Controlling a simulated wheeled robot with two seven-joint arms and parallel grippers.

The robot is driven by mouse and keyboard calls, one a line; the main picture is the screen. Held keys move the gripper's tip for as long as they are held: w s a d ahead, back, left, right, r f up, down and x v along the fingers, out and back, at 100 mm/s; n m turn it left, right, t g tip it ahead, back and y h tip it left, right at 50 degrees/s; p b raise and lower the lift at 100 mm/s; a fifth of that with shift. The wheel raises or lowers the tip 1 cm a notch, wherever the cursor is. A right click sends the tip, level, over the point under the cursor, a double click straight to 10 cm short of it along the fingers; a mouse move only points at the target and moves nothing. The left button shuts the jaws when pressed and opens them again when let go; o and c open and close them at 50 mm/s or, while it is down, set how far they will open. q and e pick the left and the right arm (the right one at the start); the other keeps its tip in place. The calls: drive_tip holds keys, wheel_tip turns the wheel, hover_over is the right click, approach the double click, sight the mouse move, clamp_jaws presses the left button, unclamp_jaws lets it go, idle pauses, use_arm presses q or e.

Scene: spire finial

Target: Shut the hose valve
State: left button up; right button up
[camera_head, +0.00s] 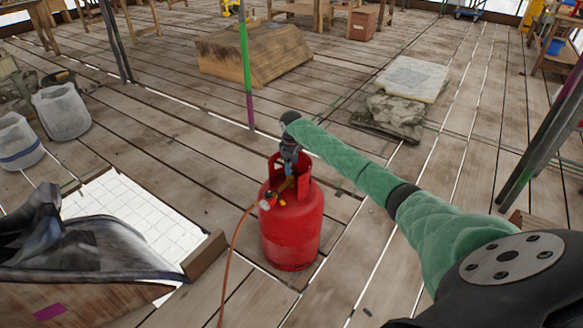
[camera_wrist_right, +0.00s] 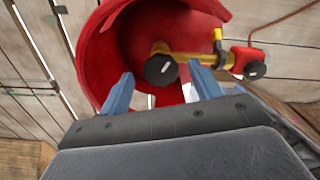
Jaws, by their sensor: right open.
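A red gas cylinder (camera_head: 291,228) stands upright on the plank floor, its collar around brass-yellow valve fittings. In the right wrist view, a black knob (camera_wrist_right: 160,69) with a white mark sits on the yellow fitting (camera_wrist_right: 195,58). An orange-brown hose (camera_head: 233,250) runs down from the fittings. My right gripper (camera_head: 289,157) is at the collar, its blue fingers open either side of the first knob in that view; contact is unclear. My left gripper is out of view.
A floor opening with a white grid (camera_head: 140,215) lies left of the cylinder, beside a dark sheet (camera_head: 95,250) over wood. A green and purple pole (camera_head: 246,70) stands behind. Floor right of the cylinder is mostly clear.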

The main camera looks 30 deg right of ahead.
drive_tip(key=shift+f, duration=0.75)
